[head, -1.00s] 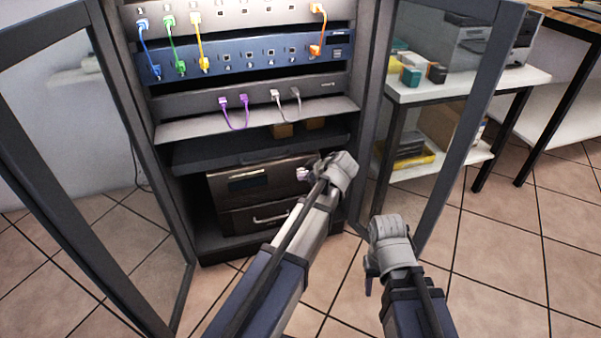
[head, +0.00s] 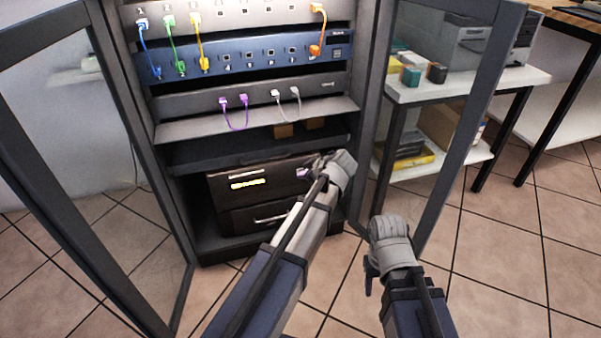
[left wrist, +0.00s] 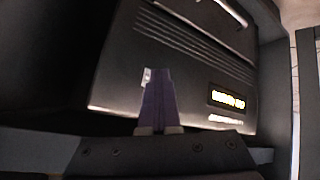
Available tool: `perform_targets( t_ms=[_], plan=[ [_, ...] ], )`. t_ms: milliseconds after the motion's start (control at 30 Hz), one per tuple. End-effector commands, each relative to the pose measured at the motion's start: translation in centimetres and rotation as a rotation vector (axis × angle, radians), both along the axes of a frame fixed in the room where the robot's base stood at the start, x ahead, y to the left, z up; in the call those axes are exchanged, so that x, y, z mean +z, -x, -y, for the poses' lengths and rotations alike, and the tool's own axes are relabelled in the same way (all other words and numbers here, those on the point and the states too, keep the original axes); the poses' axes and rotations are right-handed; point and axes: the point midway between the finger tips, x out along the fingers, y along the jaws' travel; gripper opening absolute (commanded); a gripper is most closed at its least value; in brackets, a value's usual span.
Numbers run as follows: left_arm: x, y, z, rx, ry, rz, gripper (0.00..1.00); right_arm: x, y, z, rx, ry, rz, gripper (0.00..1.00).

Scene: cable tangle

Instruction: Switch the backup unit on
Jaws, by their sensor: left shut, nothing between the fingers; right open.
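The backup unit (head: 225,200) is a dark box low in the rack, with a display (head: 249,184) lit yellow on its front. The lit display also shows in the left wrist view (left wrist: 227,99); its text is too blurred to read. My left gripper (head: 304,173) is shut and empty at the right part of the unit's front. In the left wrist view its purple fingers (left wrist: 158,100) point at the front face beside a small pale switch (left wrist: 147,77), partly hidden by the fingertips. I cannot tell whether they touch. My right gripper (head: 370,278) is open, low in front of the rack.
Above the unit are a dark shelf (head: 230,151), a panel with purple and grey cables (head: 234,112), and a blue switch panel (head: 245,58) with coloured cables. Glass doors stand open on both sides. A white side table (head: 455,88) stands to the right.

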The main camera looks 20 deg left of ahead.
Motion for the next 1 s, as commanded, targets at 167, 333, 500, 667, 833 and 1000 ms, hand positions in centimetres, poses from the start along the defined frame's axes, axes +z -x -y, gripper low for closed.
perform_targets(
  t_ms=[167, 333, 500, 667, 833, 1000],
  plan=[
    [0.0, 0.0, 0.0, 0.000, -0.001, 0.000, 0.00, 0.0, 0.0, 0.0, 0.000, 0.000, 0.000, 0.50],
    [0.0, 0.3, 0.1, 0.000, -0.001, 0.001, 0.00, 0.0, 0.0, 0.0, 0.000, 0.000, 0.000, 0.50],
    [0.0, 1.0, 0.6, 0.000, -0.001, 0.001, 0.00, 0.0, 0.0, 0.0, 0.000, 0.000, 0.000, 0.50],
    [0.0, 1.3, 0.9, 0.000, -0.001, 0.001, 0.00, 0.0, 0.0, 0.0, 0.000, 0.000, 0.000, 0.50],
    [0.0, 1.3, 0.9, 0.000, -0.001, 0.000, 0.00, 0.0, 0.0, 0.0, 0.000, 0.000, 0.000, 0.50],
    [0.0, 1.5, 1.0, -0.001, 0.000, 0.001, 0.00, 0.0, 0.0, 0.0, 0.000, 0.000, 0.000, 0.50]
  ],
)
